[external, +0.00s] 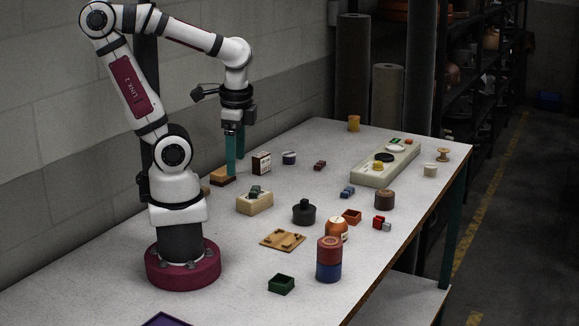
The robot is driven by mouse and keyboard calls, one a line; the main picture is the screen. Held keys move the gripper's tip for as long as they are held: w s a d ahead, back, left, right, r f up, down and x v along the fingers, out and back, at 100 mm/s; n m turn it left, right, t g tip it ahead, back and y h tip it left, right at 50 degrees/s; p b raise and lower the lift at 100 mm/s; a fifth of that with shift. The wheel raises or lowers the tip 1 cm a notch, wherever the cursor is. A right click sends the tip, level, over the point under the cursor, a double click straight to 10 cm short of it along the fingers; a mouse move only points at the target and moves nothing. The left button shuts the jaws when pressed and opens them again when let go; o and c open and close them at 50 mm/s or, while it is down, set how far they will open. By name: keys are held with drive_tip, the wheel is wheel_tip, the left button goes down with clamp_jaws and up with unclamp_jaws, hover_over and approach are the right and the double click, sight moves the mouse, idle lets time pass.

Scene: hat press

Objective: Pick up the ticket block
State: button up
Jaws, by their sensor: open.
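My gripper (234,167) points straight down with its teal fingers over the back left of the table. The fingers are open, and nothing shows between them. A low brown wooden block (220,178) lies at the fingertips; I cannot tell whether they touch it. A small upright dark red and white box (261,163) stands just right of the fingers, apart from them. A cream block (254,204) with small dark green pieces on top sits nearer the camera. I cannot tell for sure which of these is the ticket block, as no writing is readable.
A long cream tray (370,175) with several small pieces lies at the right. A black knobbed weight (304,213), an orange rounded jar (336,229), a red and blue stack (329,260) and a green open box (281,285) stand in front. A wall runs along the left.

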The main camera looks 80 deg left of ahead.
drive_tip(key=w+a+f+n+t+y, duration=0.1)
drive_tip(key=w+a+f+n+t, duration=0.2)
drive_tip(key=w+a, duration=0.65)
drive_tip(key=n+t+y, duration=0.6)
drive_tip(key=n+t, duration=0.1)
drive_tip(key=n, duration=0.3)
approach(260, 155)
drive_tip(key=x, duration=1)
drive_tip(key=shift+w+a+f, duration=0.2)
drive_tip(key=shift+w, duration=0.05)
clamp_jaws()
